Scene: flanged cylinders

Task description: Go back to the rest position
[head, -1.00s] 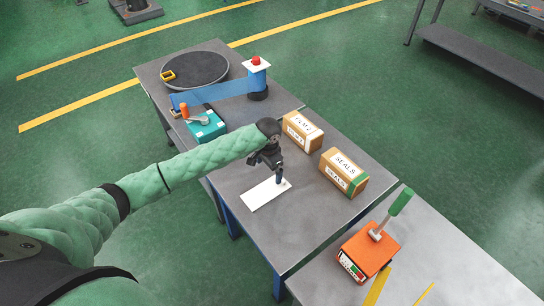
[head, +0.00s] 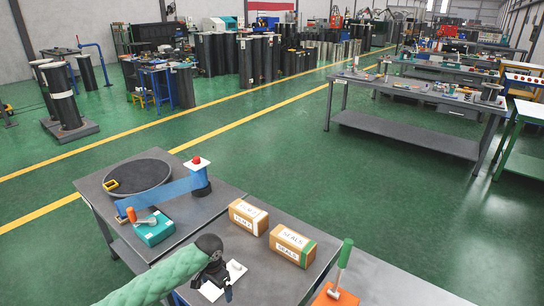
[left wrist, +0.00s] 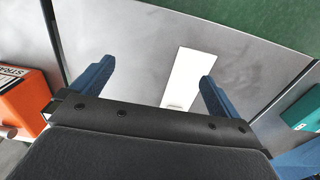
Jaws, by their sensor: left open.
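My left gripper (head: 226,288) is open and empty above the near table, in front of a flat white plate (head: 237,268) that it partly hides in the head view. In the left wrist view the two blue fingers of my left gripper (left wrist: 156,76) stand wide apart with nothing between them. The white plate (left wrist: 192,72) lies flat on the grey table below, close to one finger and apart from it. My right gripper is not in view.
Two cartons, one FILM-like (head: 248,216) and one marked SEALS (head: 292,245), stand behind the gripper. A teal box (head: 155,232), a round dark turntable (head: 140,176) and a red-topped post (head: 199,178) stand left.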

